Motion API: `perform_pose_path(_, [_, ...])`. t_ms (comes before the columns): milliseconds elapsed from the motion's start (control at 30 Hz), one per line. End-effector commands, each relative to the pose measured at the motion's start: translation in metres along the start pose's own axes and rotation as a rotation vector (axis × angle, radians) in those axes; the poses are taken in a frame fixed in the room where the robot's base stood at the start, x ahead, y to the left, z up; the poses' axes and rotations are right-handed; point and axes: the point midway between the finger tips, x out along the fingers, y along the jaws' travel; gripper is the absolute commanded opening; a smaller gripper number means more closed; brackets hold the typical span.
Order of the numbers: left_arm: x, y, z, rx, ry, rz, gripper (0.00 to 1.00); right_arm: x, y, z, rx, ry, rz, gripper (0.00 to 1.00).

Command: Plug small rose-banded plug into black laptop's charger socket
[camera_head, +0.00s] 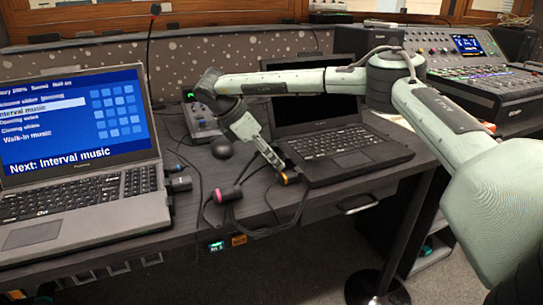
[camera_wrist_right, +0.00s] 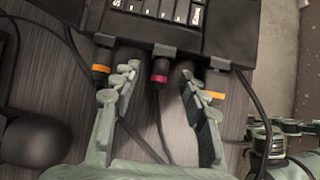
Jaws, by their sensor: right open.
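The small rose-banded plug (camera_wrist_right: 158,78) is black, with a cable trailing down the picture in the right wrist view. Its front end is at a dark tab on the left edge of the black laptop (camera_wrist_right: 220,30); the tab makes the depth of seating hard to judge. The black laptop (camera_head: 362,158) stands open on the desk in the head view. My right gripper (camera_head: 285,177) is at that edge. In the right wrist view my right gripper (camera_wrist_right: 156,72) is open, with a finger on each side of the plug, apart from it. My left gripper is not seen.
An orange-banded plug (camera_wrist_right: 101,68) sits left of the rose one. A mouse (camera_head: 221,148) and a pink-banded black piece (camera_head: 228,193) with cables lie on the desk. A grey laptop (camera_head: 80,190) stands left, a mixing console (camera_head: 465,70) right.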

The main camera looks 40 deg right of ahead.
Motion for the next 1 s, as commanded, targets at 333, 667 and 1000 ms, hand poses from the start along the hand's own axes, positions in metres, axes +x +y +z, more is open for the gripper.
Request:
perform_pose_path(333, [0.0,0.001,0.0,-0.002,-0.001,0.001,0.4,-0.055,0.001,-0.001,0.0,0.002,0.004,0.44])
perform_pose_path(667, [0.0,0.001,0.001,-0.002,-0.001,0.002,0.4,-0.111,0.001,0.001,0.001,-0.002,0.002,0.44])
perform_pose_path(1000, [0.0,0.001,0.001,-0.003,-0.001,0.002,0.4,-0.119,0.0,0.001,0.001,-0.001,-0.001,0.44])
